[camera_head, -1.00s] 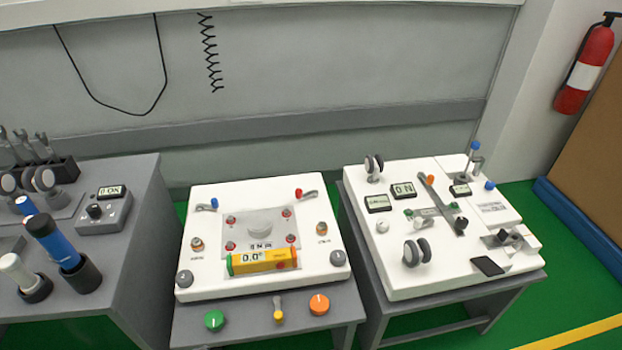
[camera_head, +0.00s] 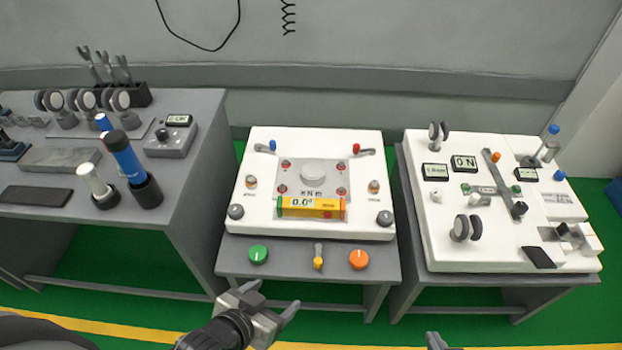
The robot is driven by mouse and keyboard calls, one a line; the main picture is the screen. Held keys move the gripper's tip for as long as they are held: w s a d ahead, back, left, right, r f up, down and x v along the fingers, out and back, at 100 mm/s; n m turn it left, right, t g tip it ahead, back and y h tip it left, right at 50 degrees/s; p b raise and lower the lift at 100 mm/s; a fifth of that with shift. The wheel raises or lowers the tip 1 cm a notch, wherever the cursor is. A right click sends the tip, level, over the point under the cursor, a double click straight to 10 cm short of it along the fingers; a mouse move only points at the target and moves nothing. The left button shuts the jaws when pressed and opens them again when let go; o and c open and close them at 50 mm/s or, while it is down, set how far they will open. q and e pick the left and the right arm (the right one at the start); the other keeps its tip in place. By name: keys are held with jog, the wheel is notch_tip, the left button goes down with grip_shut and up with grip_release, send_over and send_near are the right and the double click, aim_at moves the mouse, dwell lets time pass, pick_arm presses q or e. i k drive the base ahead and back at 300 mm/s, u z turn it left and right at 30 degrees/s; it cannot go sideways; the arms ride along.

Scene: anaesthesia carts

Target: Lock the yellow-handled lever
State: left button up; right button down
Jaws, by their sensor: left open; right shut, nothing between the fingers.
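The yellow-handled lever (camera_head: 318,262) is on the front ledge of the middle cart (camera_head: 235,264), between a green knob (camera_head: 258,254) and an orange knob (camera_head: 359,259). Its short grey arm points back toward the white panel, with the yellow end at the front. My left gripper (camera_head: 272,300) is open and empty, in front of the ledge and to the left of the lever, apart from it. Only the tip of my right gripper (camera_head: 436,341) shows at the bottom edge, to the right of the lever; it is shut on nothing.
The white panel (camera_head: 260,219) behind the ledge carries blue- and red-ended levers and a yellow level display (camera_head: 311,207). A crowded grey bench (camera_head: 190,205) stands left, another white-topped cart (camera_head: 470,255) right. Green floor in front is clear.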

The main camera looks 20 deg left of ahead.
aim_at(317, 262)
jog(key=u, duration=1.25)
jog(key=k, duration=1.2)
jog(key=z, duration=1.25)
jog(key=i, duration=1)
